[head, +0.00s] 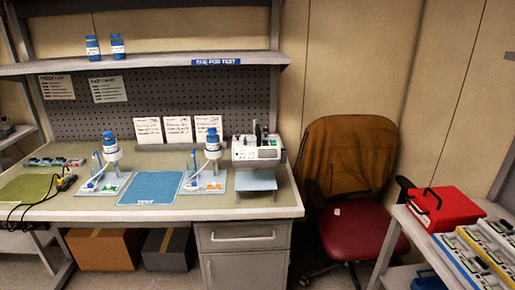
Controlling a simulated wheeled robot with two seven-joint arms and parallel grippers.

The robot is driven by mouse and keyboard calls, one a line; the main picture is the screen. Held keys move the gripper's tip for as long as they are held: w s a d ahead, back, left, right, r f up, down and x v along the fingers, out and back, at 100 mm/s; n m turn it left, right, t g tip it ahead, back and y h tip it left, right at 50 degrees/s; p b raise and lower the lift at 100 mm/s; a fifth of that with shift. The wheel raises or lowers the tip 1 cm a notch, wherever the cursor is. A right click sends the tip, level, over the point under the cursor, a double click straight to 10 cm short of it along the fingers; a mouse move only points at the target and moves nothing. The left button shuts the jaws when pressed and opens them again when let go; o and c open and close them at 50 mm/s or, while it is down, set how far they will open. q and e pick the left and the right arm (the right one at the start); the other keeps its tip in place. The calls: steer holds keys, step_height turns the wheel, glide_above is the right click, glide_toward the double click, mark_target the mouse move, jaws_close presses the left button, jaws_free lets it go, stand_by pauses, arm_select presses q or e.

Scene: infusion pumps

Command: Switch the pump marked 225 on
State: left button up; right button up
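I cannot read the number 225 anywhere, so I cannot tell which thing is that pump. A white boxy device (257,150) with a dark display stands on the bench at the right end of its top. Several pale flat devices (490,243) with blue and yellow edges lie on the right bench, cut off by the picture's edge; they may be pumps. Neither of my grippers is in view.
A red chair (352,230) stands between benches. A red case (444,207) is at right.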

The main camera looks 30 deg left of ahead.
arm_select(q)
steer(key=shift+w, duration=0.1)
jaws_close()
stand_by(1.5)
